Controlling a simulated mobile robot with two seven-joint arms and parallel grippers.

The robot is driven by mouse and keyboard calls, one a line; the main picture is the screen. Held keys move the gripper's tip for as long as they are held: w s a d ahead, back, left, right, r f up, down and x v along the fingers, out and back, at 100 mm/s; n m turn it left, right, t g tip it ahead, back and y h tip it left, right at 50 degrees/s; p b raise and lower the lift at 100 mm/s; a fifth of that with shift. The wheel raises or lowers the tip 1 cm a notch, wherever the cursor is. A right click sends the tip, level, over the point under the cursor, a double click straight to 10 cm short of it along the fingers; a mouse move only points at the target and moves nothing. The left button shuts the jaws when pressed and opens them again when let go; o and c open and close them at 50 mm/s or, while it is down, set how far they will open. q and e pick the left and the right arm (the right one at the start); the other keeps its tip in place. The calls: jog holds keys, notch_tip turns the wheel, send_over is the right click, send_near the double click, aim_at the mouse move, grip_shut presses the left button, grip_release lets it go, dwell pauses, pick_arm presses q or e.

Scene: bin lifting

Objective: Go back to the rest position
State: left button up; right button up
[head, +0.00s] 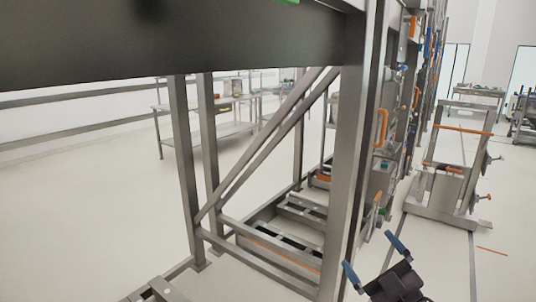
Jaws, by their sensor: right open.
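My right gripper (375,260) shows at the bottom right of the head view. Its two blue-tipped fingers are spread apart with nothing between them. It is in front of and just right of the thick steel post of the frame. My left gripper is not in the view. No bin can be made out for certain.
A large steel frame (352,150) with a dark beam (180,45) fills the left and middle. A wheeled metal stand (446,185) with orange parts stands at the right. Steel tables (205,128) are at the back. The floor (90,215) at the left is clear.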

jog(key=s+d+f+m+g+h, duration=0.2)
jog(key=s+d+f+m+h, duration=0.15)
jog(key=f, duration=0.55)
jog(key=s+d+f+m+g+h, duration=0.1)
jog(key=s+d+f+m+h, duration=0.1)
jog(key=s+f+m+h, duration=0.5)
jog(key=s+d+f+m+g, duration=0.1)
jog(key=s+f+g, duration=0.4)
jog(key=s+f, duration=0.6)
notch_tip(320, 180, down, 4)
jog(key=shift+s+d+f+m+g, duration=0.1)
jog(key=shift+s+d+m+g, duration=0.15)
jog(key=shift+m+g, duration=0.25)
